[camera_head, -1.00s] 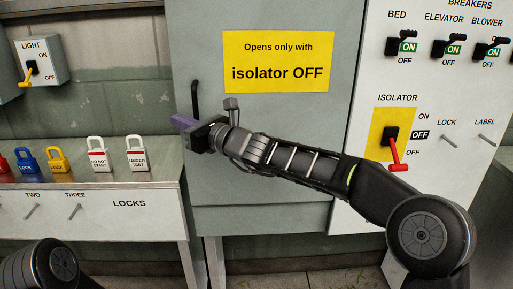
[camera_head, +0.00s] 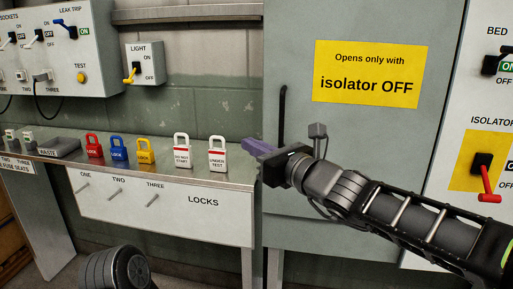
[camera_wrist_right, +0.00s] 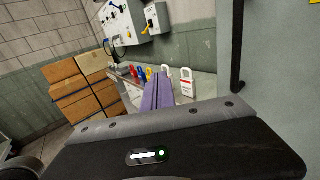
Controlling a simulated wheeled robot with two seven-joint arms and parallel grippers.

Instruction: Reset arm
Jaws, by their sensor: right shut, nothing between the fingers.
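My right arm comes in from the right in the head view. Its gripper (camera_head: 258,146) has purple fingers, which are closed together with nothing between them. It is in front of the left edge of the grey cabinet door (camera_head: 345,155), close to the black door handle (camera_head: 282,115). In the right wrist view the purple fingers (camera_wrist_right: 157,92) point toward the lock shelf. Of my left arm only a dark rounded link (camera_head: 118,268) shows at the bottom of the head view; its gripper is out of view.
The locks shelf (camera_head: 225,172) holds red (camera_head: 94,146), blue (camera_head: 118,149) and yellow (camera_head: 145,151) padlocks and two white tagged ones (camera_head: 217,156). The red isolator handle (camera_head: 487,182) is at right. Cardboard boxes (camera_wrist_right: 75,90) stand beyond the shelf. Wall switch boxes (camera_head: 145,64) hang above.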

